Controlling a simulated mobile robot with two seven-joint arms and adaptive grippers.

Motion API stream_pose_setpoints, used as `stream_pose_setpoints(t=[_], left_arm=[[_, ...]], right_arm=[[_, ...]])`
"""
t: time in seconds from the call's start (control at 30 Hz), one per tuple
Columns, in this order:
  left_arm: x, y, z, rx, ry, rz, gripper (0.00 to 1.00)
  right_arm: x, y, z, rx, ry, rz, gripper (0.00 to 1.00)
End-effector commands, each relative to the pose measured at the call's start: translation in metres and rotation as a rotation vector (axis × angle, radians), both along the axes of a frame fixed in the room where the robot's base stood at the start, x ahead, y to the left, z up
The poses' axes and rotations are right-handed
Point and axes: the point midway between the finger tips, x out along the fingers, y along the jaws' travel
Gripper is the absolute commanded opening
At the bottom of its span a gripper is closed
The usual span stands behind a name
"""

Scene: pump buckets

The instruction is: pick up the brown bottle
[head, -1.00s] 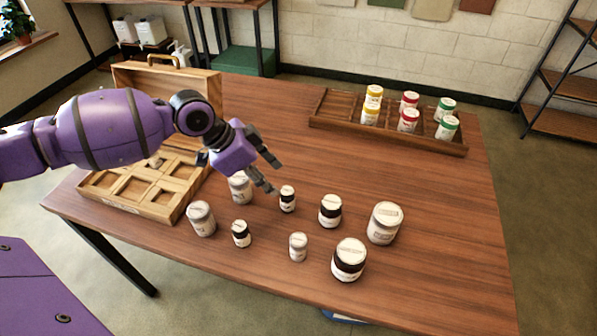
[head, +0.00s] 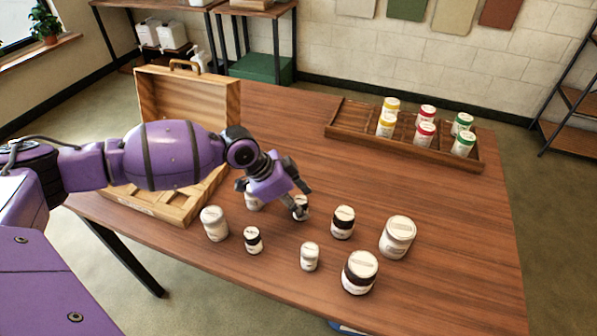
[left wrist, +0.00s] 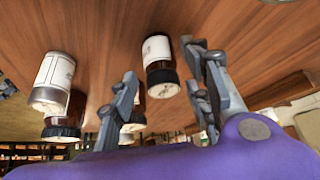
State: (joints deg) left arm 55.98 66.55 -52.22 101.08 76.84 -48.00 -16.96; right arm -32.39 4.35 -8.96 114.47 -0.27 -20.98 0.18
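Several brown bottles with white labels stand on the table; the pictures do not show which one the task means. My left gripper (head: 301,200) is over one small brown bottle (head: 300,209), which it partly hides. In the left wrist view my left gripper (left wrist: 168,88) has its fingers spread, with a dark-capped brown bottle (left wrist: 160,66) between them and gaps on both sides. Other dark brown bottles stand at the front left (head: 253,240), to the right (head: 343,222) and at the front right (head: 360,272). My right gripper is not in view.
White containers stand close by: one at left (head: 214,223), one at front (head: 309,257), one at right (head: 398,237). An open wooden case (head: 190,110) is behind my left arm. A wooden tray (head: 350,143) holds yellow, red and green-lidded containers. The table's middle is clear.

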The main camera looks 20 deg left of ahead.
Motion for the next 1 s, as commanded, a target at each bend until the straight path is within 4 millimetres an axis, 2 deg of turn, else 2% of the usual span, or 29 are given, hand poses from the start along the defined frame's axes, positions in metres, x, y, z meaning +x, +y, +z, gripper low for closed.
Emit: stream_pose_setpoints(t=[0.03,0.3,0.67,0.87,1.0], left_arm=[[0.001,0.0,0.001,0.0,-0.002,0.0,0.35],[0.0,0.0,0.001,0.0,0.0,-0.001,0.0],[0.001,0.0,0.007,0.0,-0.002,-0.001,0.0],[0.001,0.0,0.033,0.0,-0.005,-0.001,0.0],[-0.02,0.012,0.06,0.004,-0.004,-0.001,0.0]], right_arm=[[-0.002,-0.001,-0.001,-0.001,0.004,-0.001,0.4],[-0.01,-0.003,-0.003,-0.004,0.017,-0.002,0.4],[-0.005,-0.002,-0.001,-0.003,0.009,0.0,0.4],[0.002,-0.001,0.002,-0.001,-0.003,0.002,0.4],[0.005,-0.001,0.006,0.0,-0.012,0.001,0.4]])
